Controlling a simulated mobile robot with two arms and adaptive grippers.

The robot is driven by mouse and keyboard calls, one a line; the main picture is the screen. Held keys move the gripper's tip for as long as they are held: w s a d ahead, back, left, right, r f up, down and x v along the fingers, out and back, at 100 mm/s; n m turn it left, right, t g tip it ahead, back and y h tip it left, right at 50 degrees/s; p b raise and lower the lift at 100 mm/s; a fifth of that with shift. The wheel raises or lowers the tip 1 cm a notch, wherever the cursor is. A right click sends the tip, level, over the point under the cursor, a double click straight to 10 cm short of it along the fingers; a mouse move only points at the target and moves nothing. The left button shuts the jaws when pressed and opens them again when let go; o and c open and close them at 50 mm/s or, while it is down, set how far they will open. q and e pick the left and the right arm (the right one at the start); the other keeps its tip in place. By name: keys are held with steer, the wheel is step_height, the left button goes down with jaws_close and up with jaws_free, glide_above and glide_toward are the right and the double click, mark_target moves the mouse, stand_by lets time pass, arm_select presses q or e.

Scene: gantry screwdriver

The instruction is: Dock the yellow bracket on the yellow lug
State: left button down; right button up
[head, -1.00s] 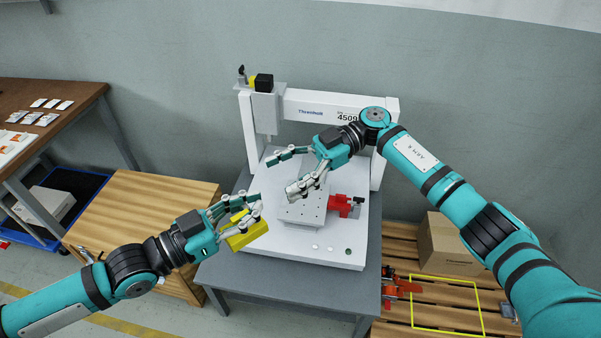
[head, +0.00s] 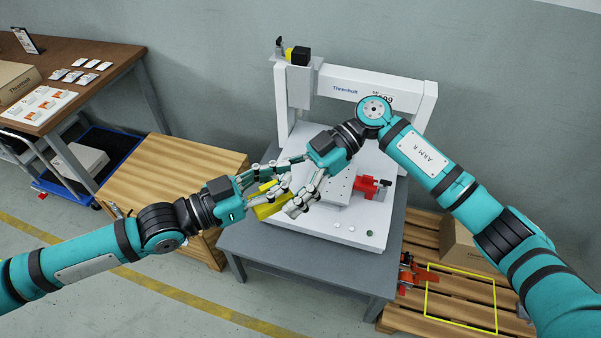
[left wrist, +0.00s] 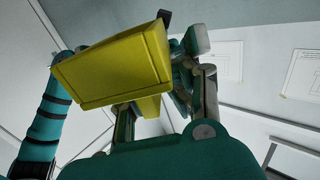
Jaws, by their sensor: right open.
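The yellow bracket (head: 268,209) is in my left gripper (head: 272,182), near the left front edge of the white gantry base; in the left wrist view it (left wrist: 112,65) fills the upper middle, between the fingers. My left fingers are closed about it and partly hide it. My right gripper (head: 283,190) is open, its fingers spread around the bracket and left fingers; I cannot tell whether they touch. A small yellow part (head: 289,54), possibly the yellow lug, sits beside a black block at the top of the gantry column.
The white gantry machine (head: 360,88) stands on a grey table (head: 300,262). A red clamp (head: 371,188) sits on its base. A wooden bench (head: 175,172) is at the left. A pallet (head: 450,285) with a yellow outline and a cardboard box is at the right.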

steer(key=shift+s+a+f, duration=0.15)
steer(key=shift+s+a, duration=0.05)
steer(key=shift+a, duration=0.1)
steer(key=shift+c, duration=0.4)
steer(key=c, duration=1.2)
arm_select(q)
steer(key=c, duration=1.1)
jaws_free()
steer(key=shift+c, duration=0.2)
